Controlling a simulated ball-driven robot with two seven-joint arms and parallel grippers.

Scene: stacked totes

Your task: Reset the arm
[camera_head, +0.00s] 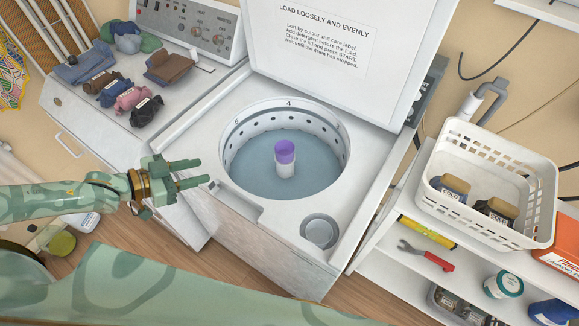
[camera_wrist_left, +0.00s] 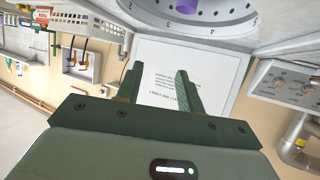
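My left gripper (camera_head: 207,172) reaches in from the left in the head view, in front of the open top-loading washer (camera_head: 240,225). Its two fingers are apart with nothing between them. It hangs near the washer's front left edge, left of the drum opening. In the left wrist view the two fingers of the left gripper (camera_wrist_left: 158,85) stand apart, with the white lid and its printed label (camera_wrist_left: 172,85) behind them. My right gripper is not in view. A green patterned arm link of mine crosses the bottom of the head view.
The raised lid (camera_head: 345,75) stands behind the drum (camera_head: 255,160) with its purple-topped post (camera_head: 285,158). Folded clothes (camera_head: 130,98) lie on the machine at left. A white basket (camera_head: 480,215) with dark bundles stands on the right shelf, above a red-handled wrench (camera_head: 428,256).

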